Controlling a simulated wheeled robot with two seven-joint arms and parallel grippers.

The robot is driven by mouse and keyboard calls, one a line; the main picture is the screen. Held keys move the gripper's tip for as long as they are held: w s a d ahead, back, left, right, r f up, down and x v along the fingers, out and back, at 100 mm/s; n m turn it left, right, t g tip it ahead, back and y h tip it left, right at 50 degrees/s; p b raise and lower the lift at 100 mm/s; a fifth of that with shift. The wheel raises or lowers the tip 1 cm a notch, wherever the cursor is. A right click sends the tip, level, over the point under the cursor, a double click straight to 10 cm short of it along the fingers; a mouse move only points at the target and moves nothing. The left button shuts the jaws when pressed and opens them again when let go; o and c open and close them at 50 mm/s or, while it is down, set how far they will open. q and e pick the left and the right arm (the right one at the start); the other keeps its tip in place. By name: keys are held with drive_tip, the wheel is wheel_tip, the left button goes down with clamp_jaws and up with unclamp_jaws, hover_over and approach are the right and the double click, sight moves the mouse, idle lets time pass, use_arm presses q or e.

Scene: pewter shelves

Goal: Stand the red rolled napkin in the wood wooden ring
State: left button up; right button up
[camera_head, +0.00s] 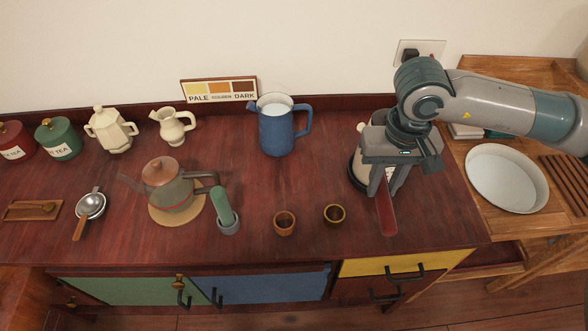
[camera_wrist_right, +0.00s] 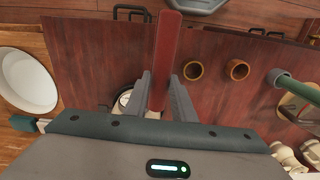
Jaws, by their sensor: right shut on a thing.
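The red rolled napkin (camera_head: 386,212) is gripped by my right gripper (camera_head: 383,190) and sticks out below its fingers, over the front right of the red-brown counter. In the right wrist view the napkin (camera_wrist_right: 166,55) stands out between the two shut-in fingers (camera_wrist_right: 160,92). The orange-brown wooden ring (camera_head: 285,222) stands empty on the counter, left of the gripper and apart from it. It also shows in the right wrist view (camera_wrist_right: 237,69). A similar brass-coloured ring (camera_head: 334,213) stands between the wooden ring and the gripper. My left gripper is not in view.
A kettle (camera_head: 170,188), a blue jug (camera_head: 276,128) and a strainer (camera_head: 90,206) stand farther left. A pale container behind my gripper is partly hidden. A white dish (camera_head: 506,178) lies at right.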

drive_tip(key=s+a+r+m+g+h+p, duration=0.35)
drive_tip(key=s+a+m, duration=0.3)
drive_tip(key=m, duration=0.75)
drive_tip(key=s+a+r+m+g+h+p, duration=0.35)
drive_tip(key=s+a+m, duration=0.3)
drive_tip(key=m, duration=0.75)
drive_tip(key=w+a+r+m+g+y+p, duration=0.1)
drive_tip(key=w+a+m+y+p, duration=0.15)
drive_tip(key=m+y, duration=0.65)
drive_tip(key=w+a+r+m+g+y+p, duration=0.1)
drive_tip(key=w+a+r+m+y, duration=0.15)
drive_tip(key=m+y, duration=0.75)
drive_tip(key=w+f+m+t+y+p, duration=0.2)
drive_tip(key=w+f+m+t+y, duration=0.3)
drive_tip(key=w+t, duration=0.3)
drive_tip(key=shift+f+m+y, duration=0.25)
drive_tip(key=shift+m+y, duration=0.25)
drive_tip(key=shift+m, duration=0.2)
